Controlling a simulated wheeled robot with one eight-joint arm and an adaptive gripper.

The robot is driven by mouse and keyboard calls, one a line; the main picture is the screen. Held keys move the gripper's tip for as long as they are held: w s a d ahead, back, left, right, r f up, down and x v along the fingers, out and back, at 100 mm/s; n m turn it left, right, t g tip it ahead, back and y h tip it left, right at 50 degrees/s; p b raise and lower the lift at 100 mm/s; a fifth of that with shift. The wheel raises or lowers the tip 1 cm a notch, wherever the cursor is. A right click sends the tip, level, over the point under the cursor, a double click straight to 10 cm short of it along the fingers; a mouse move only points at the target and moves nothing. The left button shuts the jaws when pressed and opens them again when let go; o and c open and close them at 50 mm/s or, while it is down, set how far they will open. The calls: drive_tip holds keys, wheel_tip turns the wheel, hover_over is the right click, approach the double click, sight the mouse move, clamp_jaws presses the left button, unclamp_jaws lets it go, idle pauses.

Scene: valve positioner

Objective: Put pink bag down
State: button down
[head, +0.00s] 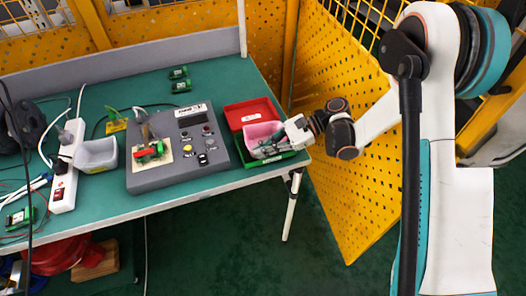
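The pink bag (258,130) is at the right end of the green table, beside the red tray and over the green tray (247,162). It looks like an open pink container with grey and greenish contents. My gripper (272,146) reaches in from the right, and its fingertips are at the right side of the pink bag. The fingers overlap the bag and its contents, so I cannot tell whether they are open or shut on it. I cannot tell whether the bag touches the tray beneath it.
A red tray (247,112) lies just behind the pink bag. A grey control box (160,180) stands to the left. A grey bin (97,154) and a white power strip (66,180) are farther left. A yellow perforated panel (350,190) stands right of the table.

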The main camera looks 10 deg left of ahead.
sight(286, 138)
drive_tip(key=c, duration=2.3)
unclamp_jaws()
drive_tip(key=shift+f, duration=0.1)
drive_tip(key=o, duration=0.5)
drive_tip(key=shift+d+r, duration=0.1)
drive_tip(key=shift+r, duration=0.15)
drive_tip(key=p+v, duration=0.2)
drive_tip(key=v, duration=0.5)
drive_tip(key=shift+d+p, duration=0.15)
drive_tip(key=shift+p, duration=0.15)
drive_tip(key=shift+r, duration=0.1)
